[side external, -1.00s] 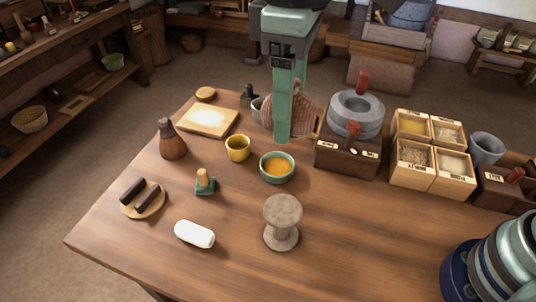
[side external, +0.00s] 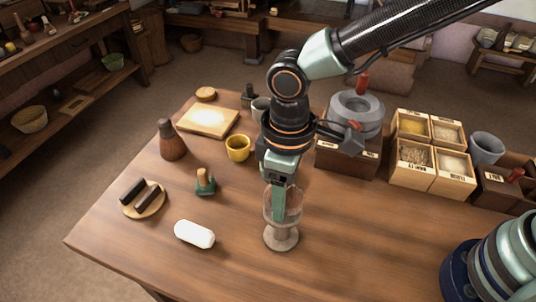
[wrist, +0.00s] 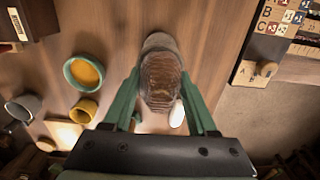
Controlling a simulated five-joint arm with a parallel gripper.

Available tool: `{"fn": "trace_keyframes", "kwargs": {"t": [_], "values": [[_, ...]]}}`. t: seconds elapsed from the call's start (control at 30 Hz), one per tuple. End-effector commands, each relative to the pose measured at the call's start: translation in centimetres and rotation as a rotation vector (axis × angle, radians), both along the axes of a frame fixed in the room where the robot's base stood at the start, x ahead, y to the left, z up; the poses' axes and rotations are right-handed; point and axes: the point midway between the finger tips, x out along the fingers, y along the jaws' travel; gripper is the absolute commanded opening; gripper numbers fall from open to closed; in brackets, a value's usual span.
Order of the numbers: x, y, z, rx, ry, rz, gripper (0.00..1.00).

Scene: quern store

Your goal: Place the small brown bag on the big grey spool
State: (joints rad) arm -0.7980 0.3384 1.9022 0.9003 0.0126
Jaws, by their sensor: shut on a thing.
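The small brown bag (wrist: 161,78) is between the green fingers of my gripper (wrist: 163,105) in the wrist view, and the gripper is shut on it. The big grey spool (side external: 281,240) stands upright on the wooden table, with its lower part and foot clear in the side view. Its grey top edge (wrist: 159,41) shows just beyond the bag in the wrist view. My gripper (side external: 281,212) points down at the spool's top in the side view. The fingers and bag cover much of that top there. I cannot tell whether the bag touches the spool.
A white rounded block (side external: 195,234) lies left of the spool. A bowl of orange contents (wrist: 84,73) is nearby.

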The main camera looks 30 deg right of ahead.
Motion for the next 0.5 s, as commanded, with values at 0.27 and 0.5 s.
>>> {"fn": "trace_keyframes", "kwargs": {"t": [0.27,0.5], "values": [[0.01,0.01,-0.6,0.001,-0.001,0.0,0.0],[0.01,0.01,-0.88,0.001,-0.001,0.0,0.73]]}}
